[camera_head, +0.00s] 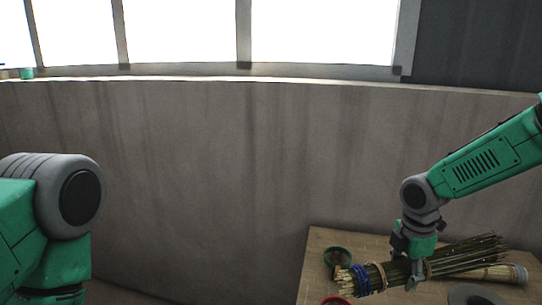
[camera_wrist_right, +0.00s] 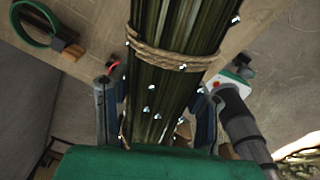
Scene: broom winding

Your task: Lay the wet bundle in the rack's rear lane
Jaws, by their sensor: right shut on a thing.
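The wet bundle (camera_head: 455,258) is a sheaf of dark green stalks tied with tan twine, with bright droplets on it in the right wrist view (camera_wrist_right: 165,75). My right gripper (camera_head: 415,278) is shut around the bundle, above or at the table; I cannot tell whether the bundle touches it. In the right wrist view its fingers (camera_wrist_right: 155,112) stand on both sides of the stalks. I cannot make out the rack or its rear lane. Only my left arm shows, at the left edge; its gripper is out of view.
The wooden table (camera_head: 318,250) fills the lower right. A green ring (camera_head: 338,252) lies near its left side, and a red ring (camera_head: 336,300) in front. A curved wall (camera_head: 200,180) stands behind.

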